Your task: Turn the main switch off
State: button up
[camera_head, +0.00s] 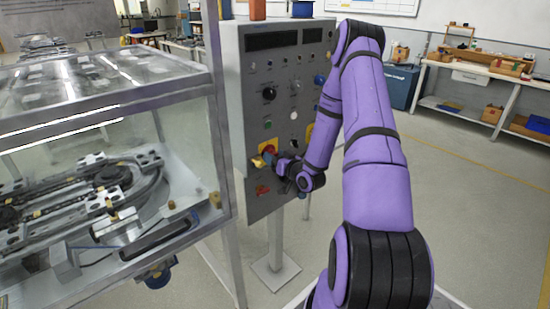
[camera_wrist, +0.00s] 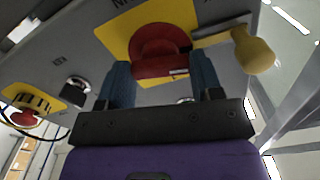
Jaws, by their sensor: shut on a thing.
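The main switch is a red round knob on a yellow square plate. In the wrist view the red knob (camera_wrist: 158,48) sits between my two blue fingers, and the yellow plate (camera_wrist: 112,40) shows around it. My gripper (camera_wrist: 163,80) is shut on the knob. In the head view my gripper (camera_head: 277,164) is at the lower part of the grey control panel (camera_head: 250,120), and the switch (camera_head: 268,149) shows just above it, partly hidden by it. A dark lever with a yellow rounded end (camera_wrist: 252,50) is right of the knob in the wrist view.
A red button on a yellow plate (camera_wrist: 25,117) and a silver-rimmed knob (camera_wrist: 76,90) are at left in the wrist view. A glass-sided case with a track (camera_head: 100,180) stands close left of the panel. Open floor (camera_head: 490,200) is at right.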

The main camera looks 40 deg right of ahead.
jog(key=shift+n, duration=1.2)
jog(key=o, duration=0.9)
jog(key=shift+s, duration=0.1)
jog(key=s, duration=1)
jog(key=shift+s, duration=0.35)
